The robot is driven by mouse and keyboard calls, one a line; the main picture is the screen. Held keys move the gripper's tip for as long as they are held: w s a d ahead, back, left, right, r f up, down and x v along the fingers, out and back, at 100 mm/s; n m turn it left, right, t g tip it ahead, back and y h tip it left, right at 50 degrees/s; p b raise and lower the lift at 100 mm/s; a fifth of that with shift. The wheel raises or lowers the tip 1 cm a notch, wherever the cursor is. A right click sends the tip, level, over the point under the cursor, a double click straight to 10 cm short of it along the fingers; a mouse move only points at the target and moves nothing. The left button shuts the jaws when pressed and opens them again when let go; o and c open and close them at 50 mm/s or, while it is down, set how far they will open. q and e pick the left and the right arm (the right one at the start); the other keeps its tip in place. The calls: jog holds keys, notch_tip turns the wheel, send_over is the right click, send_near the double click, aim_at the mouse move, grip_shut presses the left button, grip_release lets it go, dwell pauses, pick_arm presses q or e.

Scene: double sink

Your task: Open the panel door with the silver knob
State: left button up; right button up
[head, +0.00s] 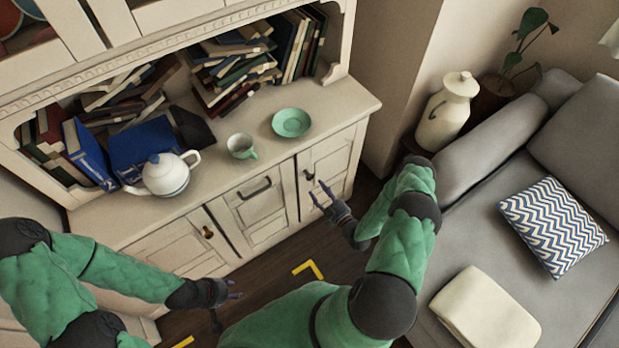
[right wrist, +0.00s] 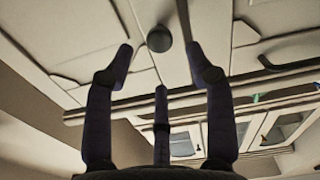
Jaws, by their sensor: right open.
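The cream cabinet has a right panel door (head: 330,165) with a small round grey knob (head: 309,175). The door looks shut. My right gripper (head: 318,190) is open in front of this door, with its fingers pointing at it, close to the knob. In the right wrist view the dark grey knob (right wrist: 159,38) shows just beyond and between the spread fingertips of my right gripper (right wrist: 161,60). I see no finger closed on it. My left gripper (head: 234,291) is low in front of the left door, away from it; its fingers are too small to read.
The left door has a brownish knob (head: 207,233); the middle panel has a dark bar handle (head: 255,188). A teapot (head: 166,174), a cup (head: 242,146) and a green saucer (head: 291,122) stand on the cabinet top. A grey sofa (head: 450,230) is to the right.

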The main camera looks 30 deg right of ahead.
aim_at(311, 179)
jog(key=w, duration=0.2)
jog(key=w+b, duration=0.1)
jog(key=w, duration=0.4)
jog(key=shift+w+a, duration=0.3)
jog(key=shift+w, duration=0.05)
grip_shut()
